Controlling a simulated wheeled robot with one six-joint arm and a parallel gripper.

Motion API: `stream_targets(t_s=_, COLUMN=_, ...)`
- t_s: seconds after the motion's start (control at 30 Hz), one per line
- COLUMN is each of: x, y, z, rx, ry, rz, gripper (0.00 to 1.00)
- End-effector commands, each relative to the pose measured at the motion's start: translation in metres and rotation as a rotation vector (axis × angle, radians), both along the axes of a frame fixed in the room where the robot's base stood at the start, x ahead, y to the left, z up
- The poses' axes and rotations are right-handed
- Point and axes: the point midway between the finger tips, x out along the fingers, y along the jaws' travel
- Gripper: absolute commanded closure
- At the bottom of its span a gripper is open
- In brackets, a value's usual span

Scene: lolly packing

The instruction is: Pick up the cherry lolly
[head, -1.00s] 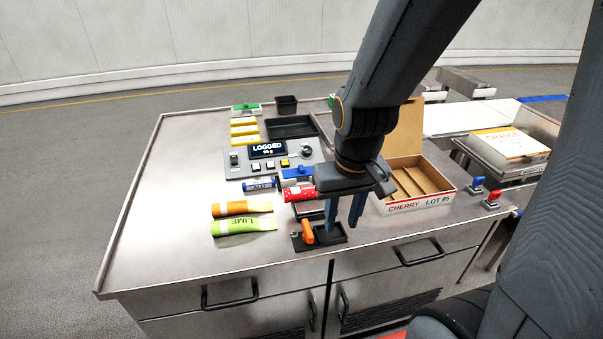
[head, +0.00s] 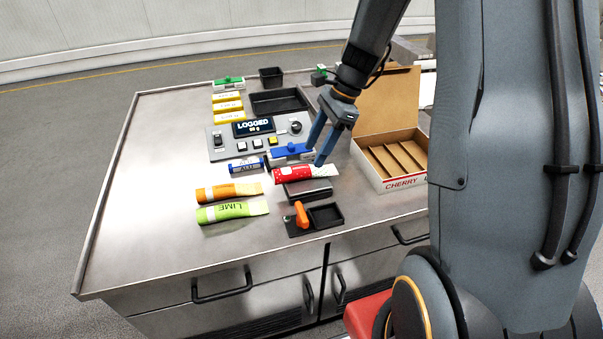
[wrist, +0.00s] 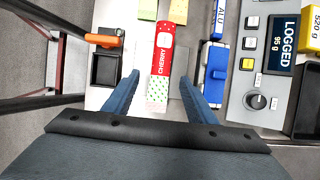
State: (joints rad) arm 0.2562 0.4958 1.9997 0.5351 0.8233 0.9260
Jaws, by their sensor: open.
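The cherry lolly is a red tube (head: 300,174) with a white dotted end, lying on a small metal block (head: 307,191) on the bench. In the wrist view the lolly (wrist: 164,58) reads CHERRY, and its dotted end points toward my gripper. My gripper (head: 318,150) is open with blue fingers, by the lolly's right end in the head view. In the wrist view the open fingers (wrist: 163,85) lie one on each side of the dotted end, apart from it. Whether the fingertips are level with the lolly is hard to tell.
A blue-topped device (head: 291,150) sits close behind the lolly. An orange-levered black tray (head: 327,215) is in front. The open CHERRY carton (head: 384,182) stands at the right. Orange (head: 228,192) and lime (head: 232,212) tubes lie left. A console reading LOGGED (head: 253,128) is behind.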

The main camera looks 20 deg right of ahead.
Motion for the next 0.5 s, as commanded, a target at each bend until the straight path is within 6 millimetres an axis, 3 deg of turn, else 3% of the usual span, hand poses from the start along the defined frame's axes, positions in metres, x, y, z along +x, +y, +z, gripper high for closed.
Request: stream_targets(t_s=0.5, x=0.001, y=0.031, z=-0.052, rx=-0.002, ry=0.002, rz=0.006, gripper=0.48)
